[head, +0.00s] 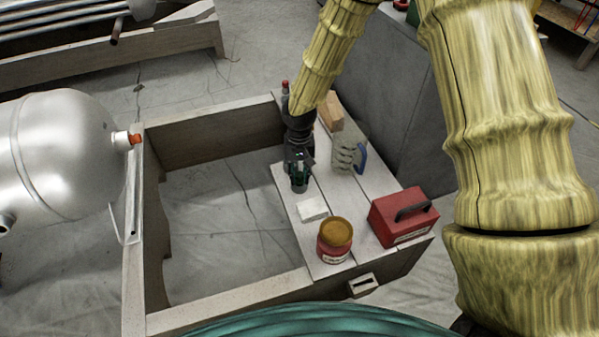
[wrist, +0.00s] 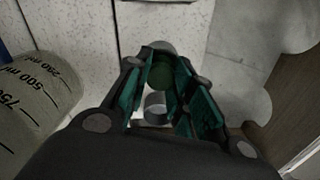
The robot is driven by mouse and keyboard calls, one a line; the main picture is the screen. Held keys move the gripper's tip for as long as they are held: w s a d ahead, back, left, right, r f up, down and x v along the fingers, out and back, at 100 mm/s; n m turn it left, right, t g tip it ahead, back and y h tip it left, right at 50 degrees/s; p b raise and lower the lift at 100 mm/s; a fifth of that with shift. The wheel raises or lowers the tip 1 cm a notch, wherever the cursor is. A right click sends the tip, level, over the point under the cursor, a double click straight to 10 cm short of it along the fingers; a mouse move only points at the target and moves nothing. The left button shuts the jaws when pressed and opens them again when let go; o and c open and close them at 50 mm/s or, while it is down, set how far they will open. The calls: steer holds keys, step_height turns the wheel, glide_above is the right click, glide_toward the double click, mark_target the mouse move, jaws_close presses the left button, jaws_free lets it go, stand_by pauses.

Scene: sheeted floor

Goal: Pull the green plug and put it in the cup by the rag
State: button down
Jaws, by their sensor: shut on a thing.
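My gripper (head: 299,184) points down at the inner edge of the plank top, left of the clear jug. In the wrist view its fingers (wrist: 166,104) are shut on the green plug (wrist: 160,75), whose round green face shows between them. A small grey ring-shaped piece (wrist: 155,108) shows between the fingers below the plug; I cannot tell whether it is joined to the plug. A folded white cloth (head: 312,209), perhaps the rag, lies on the planks just in front of the gripper. No cup shows clearly; the gripper may hide it.
The clear jug (head: 345,155) with a blue handle, a wooden block (head: 331,110), a red tin (head: 334,250) with a brown lid and a red toolbox (head: 405,216) stand on the planks. A metal tank (head: 65,155) with an orange-red port cap (head: 135,139) is at left. The frame's middle is open.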

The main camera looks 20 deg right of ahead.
steer(key=shift+f, duration=0.45)
steer(key=c, duration=1.2)
jaws_free()
steer(key=shift+o, duration=0.2)
step_height(320, 180, up, 12)
